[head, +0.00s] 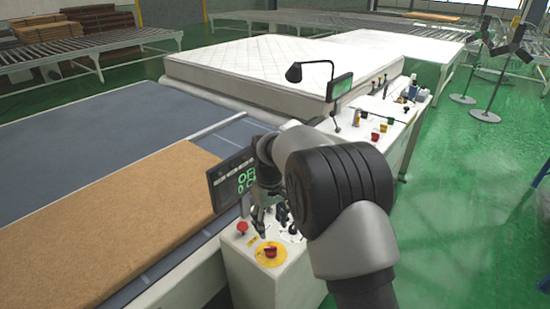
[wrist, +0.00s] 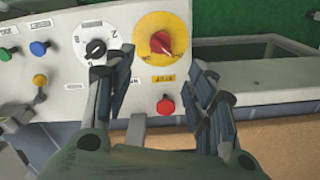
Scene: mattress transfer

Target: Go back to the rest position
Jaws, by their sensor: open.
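My gripper (head: 262,222) hangs over the white control box (head: 245,275) at the front of the conveyor line. It also shows in the wrist view (wrist: 158,80), where its two dark fingers stand apart with nothing between them. The panel bears a black rotary knob (wrist: 96,48) on a white dial, a red rotary switch (wrist: 163,43) on a yellow disc, and a red push button (wrist: 166,105). The left fingertip lies close to the black knob in the picture; I cannot tell whether they touch. My wrist and arm hide part of the panel.
A dark screen (head: 232,182) with green text stands beside my gripper, partly hidden. A brown slab (head: 120,215) lies on the grey conveyor at left. A white mattress (head: 255,65) lies behind, beside a second control bench (head: 385,115). Green floor (head: 460,220) is open at right.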

